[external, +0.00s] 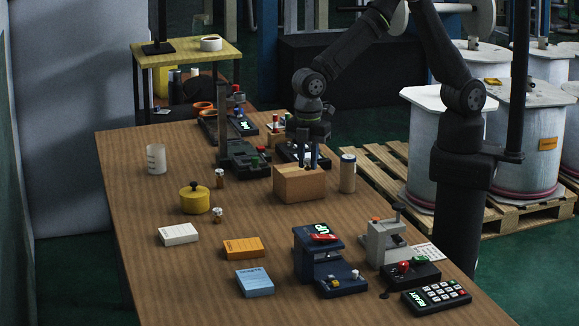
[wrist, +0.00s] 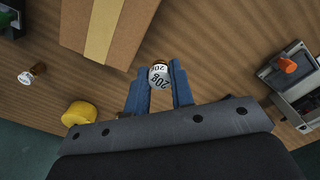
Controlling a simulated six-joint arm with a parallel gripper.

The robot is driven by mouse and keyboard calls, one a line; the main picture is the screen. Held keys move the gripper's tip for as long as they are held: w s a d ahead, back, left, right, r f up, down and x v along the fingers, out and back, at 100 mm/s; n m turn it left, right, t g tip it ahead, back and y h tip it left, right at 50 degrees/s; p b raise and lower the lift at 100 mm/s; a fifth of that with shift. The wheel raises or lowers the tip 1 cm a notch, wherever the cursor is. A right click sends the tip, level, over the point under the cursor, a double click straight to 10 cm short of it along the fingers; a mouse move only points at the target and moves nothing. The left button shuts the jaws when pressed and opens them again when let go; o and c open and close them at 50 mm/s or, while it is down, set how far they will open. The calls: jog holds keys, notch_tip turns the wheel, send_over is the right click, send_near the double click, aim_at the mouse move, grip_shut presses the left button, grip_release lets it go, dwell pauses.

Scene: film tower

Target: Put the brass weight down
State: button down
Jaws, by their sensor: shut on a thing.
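A small brass weight (wrist: 158,76) with a pale face marked 20g sits between my blue fingers in the wrist view. My gripper (wrist: 161,86) is shut on it, with a finger on each side. In the external view my gripper (external: 314,162) points down at the cardboard box (external: 300,185), close to its top. The weight is too small or hidden to make out there. The box also shows beside the fingers in the wrist view (wrist: 108,30). I cannot tell the exact gap between the weight and any surface below.
A yellow pot (external: 195,199) and small bottles (external: 219,178) stand left of the box. A pale cylinder (external: 348,173) stands close on its right. Blue (external: 318,258) and grey (external: 388,243) devices stand in front. Bare wood lies between the box and the yellow pot.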

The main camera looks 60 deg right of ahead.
jog(key=w, duration=0.6)
jog(key=shift+w+a+r, duration=0.2)
jog(key=shift+w+a, duration=0.05)
jog(key=shift+w, duration=0.05)
send_over(281, 220)
notch_tip(281, 220, down, 7)
jog(key=shift+a, duration=0.15)
jog(key=shift+f, duration=1.9)
jog(key=shift+f, duration=0.15)
jog(key=c, duration=1.3)
grip_release()
jog(key=shift+o, duration=0.2)
